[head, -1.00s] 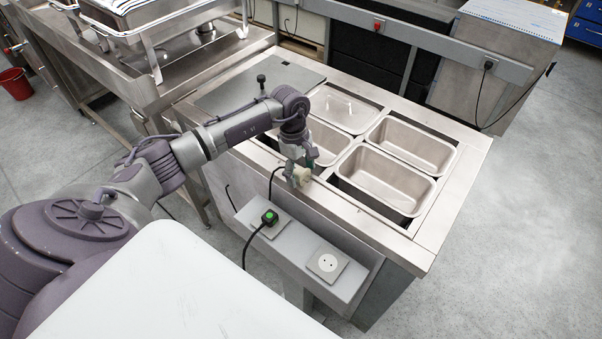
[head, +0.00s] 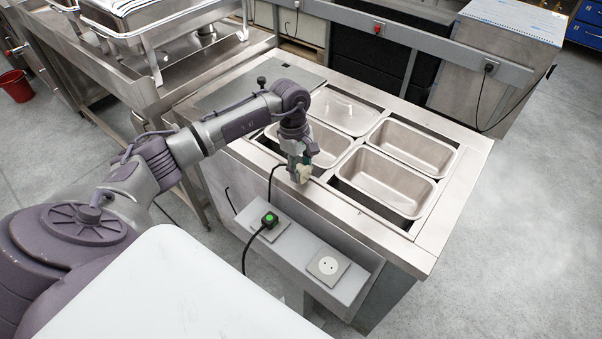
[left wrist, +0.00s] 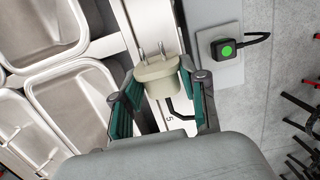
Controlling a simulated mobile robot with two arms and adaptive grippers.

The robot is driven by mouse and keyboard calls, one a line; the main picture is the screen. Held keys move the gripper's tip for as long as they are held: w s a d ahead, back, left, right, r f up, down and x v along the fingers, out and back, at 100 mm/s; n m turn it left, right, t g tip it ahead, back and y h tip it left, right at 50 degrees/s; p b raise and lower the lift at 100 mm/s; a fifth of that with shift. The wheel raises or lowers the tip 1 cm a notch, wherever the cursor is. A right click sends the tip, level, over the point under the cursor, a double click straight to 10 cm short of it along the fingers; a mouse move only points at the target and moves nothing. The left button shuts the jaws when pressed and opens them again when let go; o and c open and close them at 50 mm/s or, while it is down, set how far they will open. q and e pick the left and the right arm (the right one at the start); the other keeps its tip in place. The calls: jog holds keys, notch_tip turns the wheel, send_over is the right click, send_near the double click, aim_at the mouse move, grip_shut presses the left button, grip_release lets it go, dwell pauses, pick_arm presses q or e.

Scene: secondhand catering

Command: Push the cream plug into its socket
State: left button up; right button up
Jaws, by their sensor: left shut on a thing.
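The cream plug (left wrist: 159,76) is held between the green-padded fingers of my left gripper (left wrist: 158,92), its two metal pins pointing away from the gripper in the left wrist view. In the head view the plug (head: 302,174) and my left gripper (head: 300,165) are above the front rim of the steel counter. A round white socket (head: 328,265) on a square plate sits free on the right part of the grey ledge, lower and to the right of the plug. The plug is apart from it. My right gripper is in neither view.
A black plug with a green top (head: 269,219) fills the other outlet on the ledge (head: 299,250); its cable hangs down in front. Steel pans (head: 395,182) are sunk in the counter behind. A white surface (head: 165,290) lies in the foreground.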

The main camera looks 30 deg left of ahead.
pick_arm(q)
jog(key=r, duration=0.1)
jog(key=d+r+b, duration=0.1)
jog(key=shift+s+r, duration=0.25)
jog(key=shift+r, duration=0.1)
jog(key=s+d+r+b, duration=0.2)
jog(key=s+d+r, duration=0.3)
jog(key=d, duration=0.4)
jog(key=shift+s+r+b, duration=0.25)
jog(key=shift+r+b, duration=0.05)
jog(key=shift+r, duration=0.45)
jog(key=s+d+m+g+y, duration=0.1)
jog(key=s+d+m, duration=0.2)
jog(key=s+m, duration=0.5)
jog(key=m, duration=0.9)
jog(key=shift+s+d+f+g+y, duration=0.2)
jog(key=shift+s+f+g+y, duration=0.1)
jog(key=shift+s+f+y, duration=0.1)
